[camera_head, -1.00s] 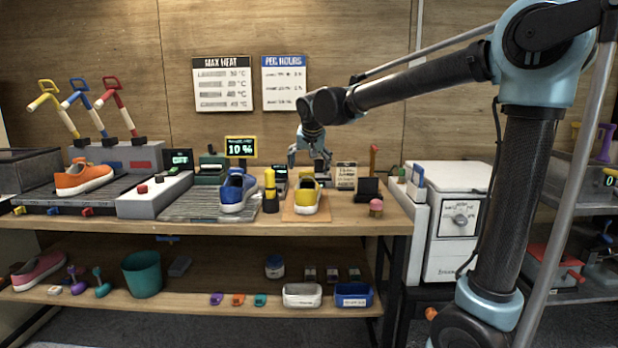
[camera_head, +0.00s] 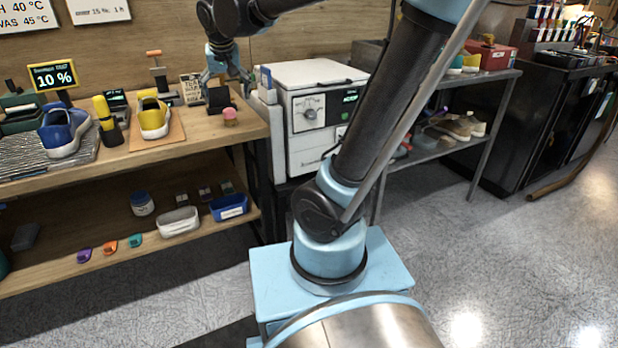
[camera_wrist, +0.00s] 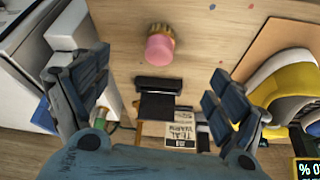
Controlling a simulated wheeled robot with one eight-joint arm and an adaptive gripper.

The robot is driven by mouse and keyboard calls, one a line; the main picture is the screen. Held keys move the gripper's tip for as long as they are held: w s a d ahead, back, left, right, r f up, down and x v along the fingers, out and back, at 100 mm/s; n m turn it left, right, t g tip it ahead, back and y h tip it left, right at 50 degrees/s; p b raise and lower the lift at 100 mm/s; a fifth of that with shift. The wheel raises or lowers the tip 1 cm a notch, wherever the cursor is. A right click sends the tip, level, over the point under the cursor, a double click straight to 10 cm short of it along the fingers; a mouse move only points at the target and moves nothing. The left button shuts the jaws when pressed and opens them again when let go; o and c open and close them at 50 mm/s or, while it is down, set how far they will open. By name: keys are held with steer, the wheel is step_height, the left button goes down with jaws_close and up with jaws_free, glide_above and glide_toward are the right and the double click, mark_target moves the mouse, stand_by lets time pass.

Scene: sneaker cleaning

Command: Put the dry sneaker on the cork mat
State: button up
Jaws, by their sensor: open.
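A yellow sneaker (camera_head: 153,118) with a white sole stands upright on a tan cork mat (camera_head: 174,137) on the workbench. The yellow sneaker (camera_wrist: 285,85) and part of the mat (camera_wrist: 257,42) also show at the right of the wrist view. A blue sneaker (camera_head: 63,131) stands to the left on a ribbed grey surface. My gripper (camera_head: 224,72) is open and empty, to the right of the yellow sneaker and apart from it. In the wrist view its spread fingers (camera_wrist: 158,78) frame a small black stand (camera_wrist: 157,100).
A pink-topped object (camera_head: 230,117) sits near the bench's right end. A yellow bottle (camera_head: 107,120) stands between the sneakers. A "10 %" display (camera_head: 53,76) is behind the blue sneaker. A white cabinet (camera_head: 318,115) adjoins the bench. Open floor (camera_head: 500,250) lies to the right.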

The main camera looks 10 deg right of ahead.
steer(key=s+d+f+g, duration=0.1)
steer(key=s+d+f, duration=0.35)
steer(key=d, duration=0.25)
steer(key=s+d+f, duration=0.3)
steer(key=s+d, duration=0.2)
steer(key=d, duration=0.2)
steer(key=s+d+f, duration=0.3)
steer(key=s+f, duration=0.3)
steer(key=s+d+f+g, duration=0.1)
steer(key=s+d+f, duration=0.2)
steer(key=s+f, duration=0.3)
steer(key=shift+s+d+g+h, duration=0.25)
steer(key=shift+s+g+h, duration=0.05)
steer(key=shift+s, duration=0.2)
steer(key=shift+f, duration=0.1)
